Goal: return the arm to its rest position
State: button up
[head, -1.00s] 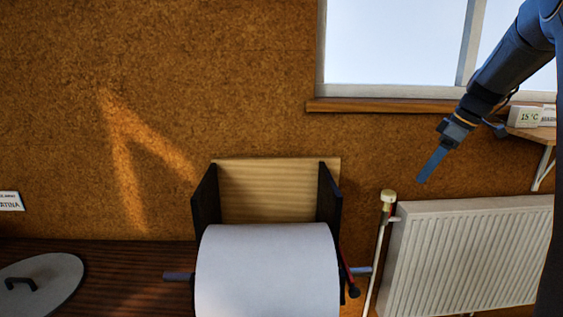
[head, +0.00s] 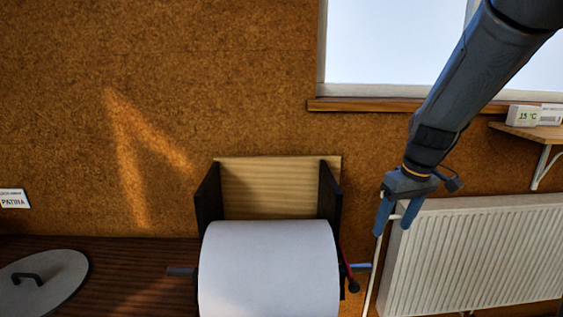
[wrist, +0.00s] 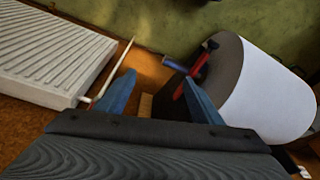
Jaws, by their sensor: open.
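My gripper (head: 395,218) hangs from my arm in front of the wall, between the paper roll and the radiator, with its fingers pointing down. In the wrist view my gripper (wrist: 160,98) shows two blue fingers spread apart with nothing between them. Its left finger overlaps the radiator's pipe in the head view. I cannot tell how far it is from the pipe.
A large white roll (head: 268,270) sits in a dark-sided holder (head: 209,200) with a red-handled part at its right. A white radiator (head: 475,255) stands right. A shelf (head: 540,132) holds a 15 °C display (head: 523,115). A round lid (head: 45,280) lies on the left.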

jog(key=s+a+f+m, duration=0.1)
jog(key=s+a+f, duration=0.15)
jog(key=s, duration=0.25)
jog(key=s+a+f+m+h, duration=0.1)
jog(key=s+a+f, duration=0.15)
jog(key=s, duration=0.25)
jog(key=s+a+f+m, duration=0.2)
jog(key=s+a, duration=0.2)
jog(key=s, duration=0.1)
notch_tip(320, 180, down, 11)
jog(key=s+g+b, duration=0.1)
jog(key=b, duration=0.9)
jog(key=shift+s+d+g, duration=0.25)
jog(key=shift+g, duration=0.15)
